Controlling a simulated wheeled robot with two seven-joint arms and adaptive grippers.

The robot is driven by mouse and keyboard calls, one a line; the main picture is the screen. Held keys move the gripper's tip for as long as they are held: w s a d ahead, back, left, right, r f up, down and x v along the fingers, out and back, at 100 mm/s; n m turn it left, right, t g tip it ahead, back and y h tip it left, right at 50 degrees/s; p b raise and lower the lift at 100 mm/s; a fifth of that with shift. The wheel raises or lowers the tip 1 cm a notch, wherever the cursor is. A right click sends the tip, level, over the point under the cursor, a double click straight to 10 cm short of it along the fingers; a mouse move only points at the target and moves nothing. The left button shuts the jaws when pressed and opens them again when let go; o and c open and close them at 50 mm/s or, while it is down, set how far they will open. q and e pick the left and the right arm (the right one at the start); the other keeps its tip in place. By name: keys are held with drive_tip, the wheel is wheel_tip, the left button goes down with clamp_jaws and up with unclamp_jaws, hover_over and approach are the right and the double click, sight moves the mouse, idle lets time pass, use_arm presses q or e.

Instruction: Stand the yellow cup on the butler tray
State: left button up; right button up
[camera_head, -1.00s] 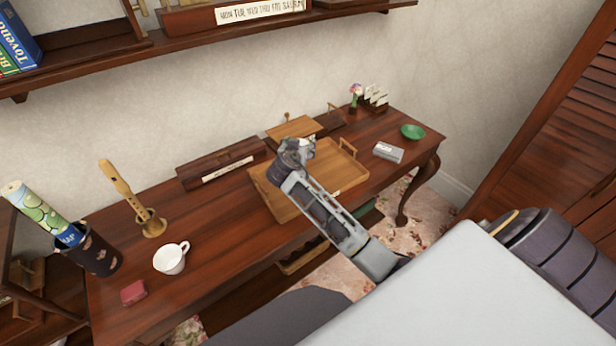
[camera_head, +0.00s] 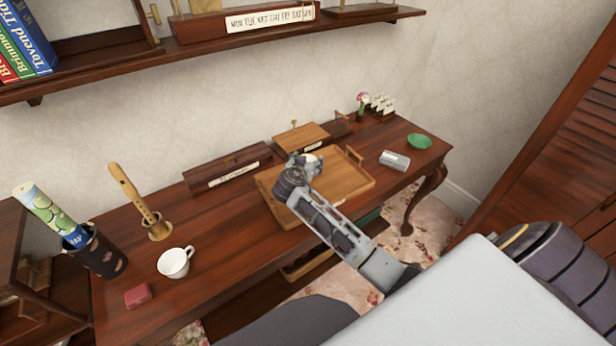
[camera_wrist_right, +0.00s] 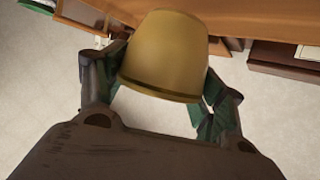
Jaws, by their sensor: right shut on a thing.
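The yellow cup (camera_wrist_right: 163,55) sits between the fingers of my right gripper (camera_wrist_right: 160,100) in the right wrist view. The gripper is shut on it. In the head view my right gripper (camera_head: 305,162) is over the wooden butler tray (camera_head: 345,182), toward its back left part. The cup is mostly hidden there by the gripper, and I cannot tell whether it touches the tray. The tray lies on the dark wooden desk with raised handles. My left gripper is not in view.
A white cup (camera_head: 174,263), a red box (camera_head: 138,296), a recorder on a stand (camera_head: 159,232) and a dark holder (camera_head: 96,252) stand left on the desk (camera_head: 225,222). A shelf (camera_head: 200,28) hangs above.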

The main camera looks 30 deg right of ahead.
drive_tip(key=shift+f, duration=1.4)
drive_tip(key=shift+f, duration=0.15)
drive_tip(key=shift+f, duration=1.75)
drive_tip(key=shift+f, duration=0.1)
drive_tip(key=o, duration=1.1)
drive_tip(key=shift+b+v, duration=0.3)
drive_tip(key=shift+v, duration=5.8)
drive_tip(key=shift+d, duration=0.1)
